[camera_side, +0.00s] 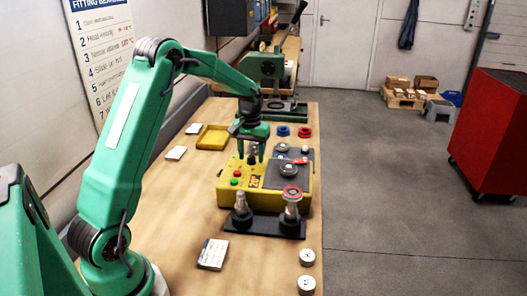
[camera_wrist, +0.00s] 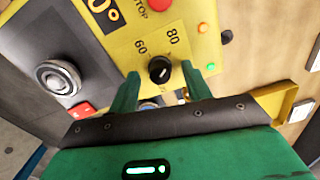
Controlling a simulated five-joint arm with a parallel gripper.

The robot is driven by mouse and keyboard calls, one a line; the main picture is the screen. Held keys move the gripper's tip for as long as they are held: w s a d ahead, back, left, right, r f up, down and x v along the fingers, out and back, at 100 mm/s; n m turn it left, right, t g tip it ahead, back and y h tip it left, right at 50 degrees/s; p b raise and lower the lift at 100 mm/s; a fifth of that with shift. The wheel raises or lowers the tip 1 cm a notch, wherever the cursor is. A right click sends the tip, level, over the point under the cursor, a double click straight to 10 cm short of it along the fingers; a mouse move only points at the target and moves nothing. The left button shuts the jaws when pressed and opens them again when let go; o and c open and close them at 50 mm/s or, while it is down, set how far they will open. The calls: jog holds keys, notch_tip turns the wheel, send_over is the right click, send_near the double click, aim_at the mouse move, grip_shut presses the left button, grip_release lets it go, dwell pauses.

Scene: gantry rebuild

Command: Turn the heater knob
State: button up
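The heater knob (camera_wrist: 160,69) is a small round black knob with a pale mark, on the yellow heater box (camera_wrist: 185,22). The numbers 60 and 80 are printed beside it. In the wrist view my gripper (camera_wrist: 159,74) is open, with one green finger on each side of the knob and gaps between. I cannot tell how far above the knob the fingertips are. In the side view my gripper (camera_side: 251,157) points down over the left part of the yellow box (camera_side: 262,200); the knob cannot be made out there.
Red and green buttons (camera_side: 235,177) sit near my gripper on the box. A grey panel with a round metal part (camera_side: 288,170) lies to its right. A black stand with two upright posts (camera_side: 262,224) is in front. A yellow tray (camera_side: 213,137) lies behind left.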

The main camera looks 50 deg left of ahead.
aim_at(252, 158)
dwell(0.3)
jog(key=shift+r, duration=3.9)
jog(key=shift+d+r, duration=0.1)
jog(key=shift+s+d+r, duration=0.15)
jog(key=shift+d+r, duration=0.05)
jog(key=s+d+r+m+t, duration=0.3)
jog(key=s+d+r, duration=0.65)
jog(key=d, duration=0.25)
jog(key=s+d+f+m+t, duration=0.1)
jog(key=s+d+m, duration=0.1)
jog(key=s+d, duration=0.2)
jog(key=s+d+f+m+t, duration=0.1)
jog(key=s+d+m, duration=0.1)
jog(key=s, duration=0.8)
jog(key=shift+s+d+f+t, duration=0.3)
jog(key=shift+s+d, duration=0.1)
jog(key=shift+d, duration=0.5)
